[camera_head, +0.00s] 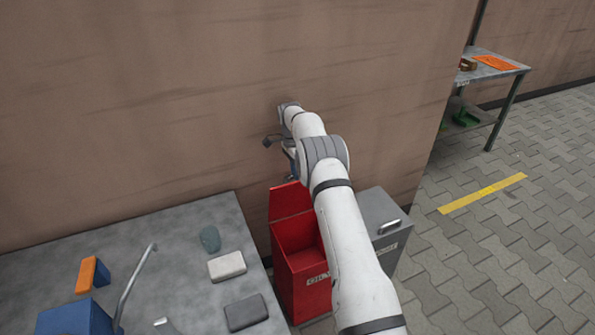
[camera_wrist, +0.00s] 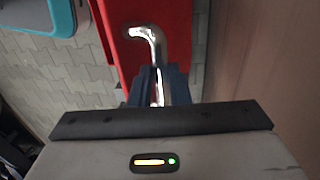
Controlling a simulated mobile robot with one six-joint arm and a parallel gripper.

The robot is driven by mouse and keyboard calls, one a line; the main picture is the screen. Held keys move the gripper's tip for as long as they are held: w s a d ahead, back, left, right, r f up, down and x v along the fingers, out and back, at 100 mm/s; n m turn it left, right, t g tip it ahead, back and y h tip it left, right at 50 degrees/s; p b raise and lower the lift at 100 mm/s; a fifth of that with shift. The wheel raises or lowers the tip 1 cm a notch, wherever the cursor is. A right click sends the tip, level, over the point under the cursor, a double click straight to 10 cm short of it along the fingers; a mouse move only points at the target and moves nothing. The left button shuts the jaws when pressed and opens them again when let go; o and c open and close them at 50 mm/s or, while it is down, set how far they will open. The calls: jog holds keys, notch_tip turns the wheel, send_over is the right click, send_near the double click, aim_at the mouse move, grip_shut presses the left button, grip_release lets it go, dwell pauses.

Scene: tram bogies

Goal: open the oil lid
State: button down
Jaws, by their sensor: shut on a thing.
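The red oil bin (camera_head: 305,285) stands by the brown wall, and the visible part of its front label reads like "OIL". Its red lid (camera_head: 290,201) is raised and tilted up at the back, so the bin's inside shows. In the wrist view the red lid (camera_wrist: 180,25) carries a shiny bent metal handle (camera_wrist: 150,36). My gripper (camera_wrist: 160,82) has its dark fingers shut on this handle. In the head view my arm covers the bin's right part and most of the gripper.
A grey bin (camera_head: 386,235) with a handle stands right of the red one. A grey table (camera_head: 170,250) at left holds a blue box (camera_head: 75,318), an orange-blue block (camera_head: 92,274), a light block (camera_head: 227,266) and a dark block (camera_head: 246,312). Paved floor (camera_head: 500,240) is open at right.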

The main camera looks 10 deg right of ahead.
jog(key=shift+s+f, duration=0.15)
jog(key=shift+f, duration=0.45)
jog(key=c, duration=1.5)
grip_release()
jog(key=shift+w+f, duration=0.15)
jog(key=shift+w, duration=0.1)
jog(key=shift+c, duration=0.2)
jog(key=shift+o, duration=0.9)
jog(key=shift+s+r, duration=0.1)
jog(key=shift+r, duration=0.2)
notch_tip(320, 180, up, 8)
jog(key=w+p, duration=0.1)
jog(key=shift+w+a+f, duration=0.2)
jog(key=shift+w+f, duration=0.05)
jog(key=shift+w, duration=0.1)
jog(key=shift+r, duration=0.1)
